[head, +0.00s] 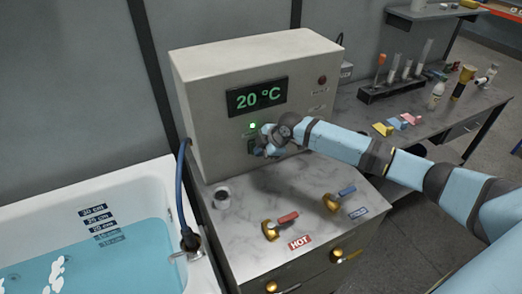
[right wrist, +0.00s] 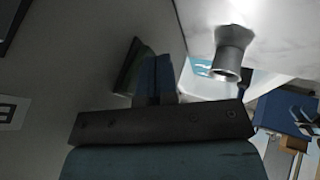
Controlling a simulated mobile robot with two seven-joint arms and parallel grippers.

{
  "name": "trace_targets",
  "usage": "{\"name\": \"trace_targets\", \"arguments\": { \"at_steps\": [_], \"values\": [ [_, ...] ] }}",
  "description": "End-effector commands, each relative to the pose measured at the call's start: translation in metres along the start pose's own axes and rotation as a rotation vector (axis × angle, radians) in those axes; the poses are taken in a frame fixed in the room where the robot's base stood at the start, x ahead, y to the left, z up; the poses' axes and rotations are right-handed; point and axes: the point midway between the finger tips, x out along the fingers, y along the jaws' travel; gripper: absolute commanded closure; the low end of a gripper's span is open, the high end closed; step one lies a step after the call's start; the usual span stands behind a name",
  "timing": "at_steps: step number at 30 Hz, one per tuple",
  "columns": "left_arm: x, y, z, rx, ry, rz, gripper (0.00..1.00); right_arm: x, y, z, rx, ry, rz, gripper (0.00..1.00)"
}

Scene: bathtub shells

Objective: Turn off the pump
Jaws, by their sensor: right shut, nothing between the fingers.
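The grey control box (head: 215,110) stands on the marble counter. Its display (head: 257,97) reads 20 °C, and a small green light (head: 253,126) glows below it. A dark switch (head: 251,147) sits under that light, partly hidden by my right gripper (head: 260,150). A dark green part, seemingly this switch, shows beside the blue fingers of my right gripper (right wrist: 153,78) in the right wrist view (right wrist: 130,67). The fingers are shut and empty, close to the switch; I cannot tell whether they touch it. My left gripper is not in view.
The bathtub (head: 150,180) with blue water is at left, with a hose (head: 181,190) beside the box. A red-handled HOT valve (head: 280,225), a blue-handled valve (head: 340,199) and a small metal cylinder (head: 222,197) are on the counter. A test-tube rack (head: 390,92) stands at right.

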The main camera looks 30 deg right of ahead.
Motion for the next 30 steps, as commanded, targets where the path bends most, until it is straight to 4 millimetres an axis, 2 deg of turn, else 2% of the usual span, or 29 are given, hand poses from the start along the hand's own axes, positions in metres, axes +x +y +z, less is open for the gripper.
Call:
{"name": "trace_targets", "arguments": {
  "at_steps": [6, 24, 30],
  "values": [
    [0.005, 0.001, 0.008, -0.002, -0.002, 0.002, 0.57, 0.006, 0.002, 0.003, -0.022, 0.011, 0.059, 1.0],
    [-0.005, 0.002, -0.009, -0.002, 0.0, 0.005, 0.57, -0.01, 0.01, -0.006, -0.02, 0.01, 0.055, 1.0],
    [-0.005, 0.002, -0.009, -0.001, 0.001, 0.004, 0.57, -0.011, 0.01, -0.006, -0.02, 0.01, 0.056, 1.0]
  ]
}}
